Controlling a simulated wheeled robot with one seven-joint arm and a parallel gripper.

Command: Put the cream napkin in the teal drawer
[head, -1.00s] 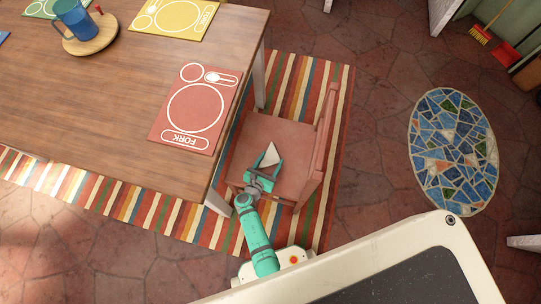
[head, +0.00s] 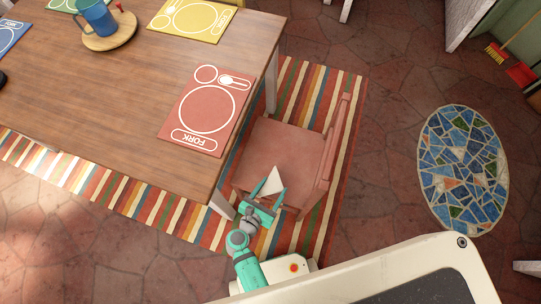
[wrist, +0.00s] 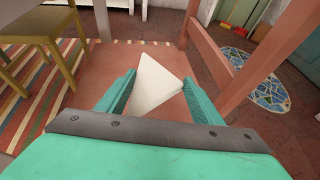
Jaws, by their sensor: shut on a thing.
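The cream napkin (head: 272,182), folded into a pale triangle, is between the fingers of my teal gripper (head: 269,194). The napkin also shows in the wrist view (wrist: 155,85), pointing forward between the two fingers of my gripper (wrist: 159,88). My gripper is shut on it, over the near part of the pink chair's seat in the picture. How high it is above the seat is hard to tell. I can make out no teal drawer in these views.
The pink chair (head: 285,150) stands on a striped rug (head: 345,125), its backrest right of the gripper. The wooden table (head: 120,90) is to the left, with a red placemat (head: 208,110) near its corner. Stone floor (head: 385,150) is open on the right, around a mosaic oval (head: 463,170).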

